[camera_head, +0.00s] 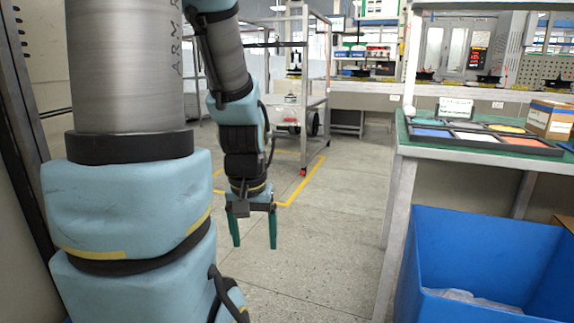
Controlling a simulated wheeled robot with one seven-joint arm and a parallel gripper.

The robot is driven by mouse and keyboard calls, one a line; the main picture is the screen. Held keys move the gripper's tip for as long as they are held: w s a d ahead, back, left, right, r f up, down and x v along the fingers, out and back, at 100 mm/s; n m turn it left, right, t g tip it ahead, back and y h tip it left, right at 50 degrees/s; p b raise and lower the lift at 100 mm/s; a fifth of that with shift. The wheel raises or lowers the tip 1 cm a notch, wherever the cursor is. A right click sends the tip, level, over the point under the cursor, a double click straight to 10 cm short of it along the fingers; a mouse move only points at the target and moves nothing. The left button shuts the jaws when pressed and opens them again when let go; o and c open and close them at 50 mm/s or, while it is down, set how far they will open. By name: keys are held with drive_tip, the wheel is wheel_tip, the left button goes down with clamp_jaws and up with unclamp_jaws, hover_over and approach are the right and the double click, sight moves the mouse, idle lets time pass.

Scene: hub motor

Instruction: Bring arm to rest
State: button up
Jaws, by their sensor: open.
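A green-topped table (415,148) stands at the right, bearing a tray of coloured compartments (468,136) and a cardboard box (549,120). A blue bin (490,245) stands in front of it. A metal rack cart (304,90) stands behind the arm. The floor between is free.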

wheel_tip(320, 180, up, 28)
drive_tip(key=p, duration=2.6)
drive_tip(key=shift+f, duration=0.15)
